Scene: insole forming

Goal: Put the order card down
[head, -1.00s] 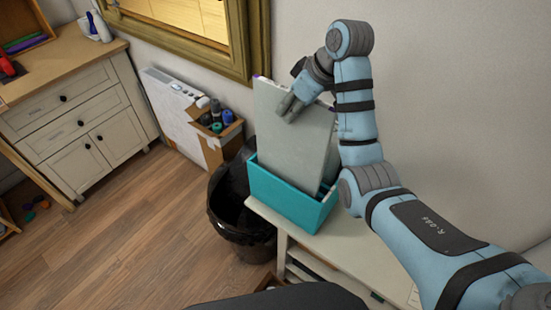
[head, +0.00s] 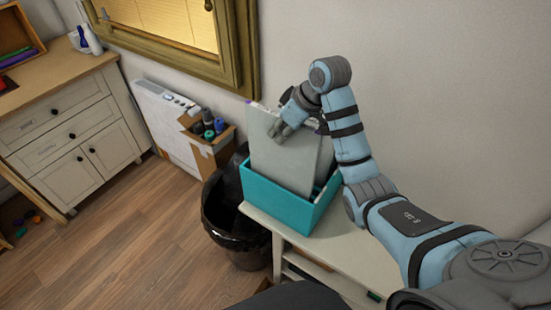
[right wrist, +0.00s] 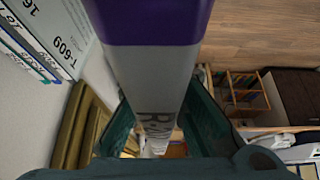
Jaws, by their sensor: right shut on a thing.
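The order card appears to be the flat light-grey panel (head: 290,160) standing upright in the head view, with a purple mark at its top left corner. Its lower part is hidden inside an open teal box (head: 285,205). My right gripper (head: 277,130) is shut on its upper part. In the right wrist view, a grey edge with a purple end (right wrist: 150,75) and partly hidden dark lettering lies between the dark teal fingers. My left gripper is not in view.
The teal box stands on a white shelf unit (head: 255,215) against the wall. A black-lined bin (head: 235,240) stands left of it, near a cardboard box of rolls (head: 212,148). White cards with printed labels (right wrist: 45,35) show close by in the right wrist view.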

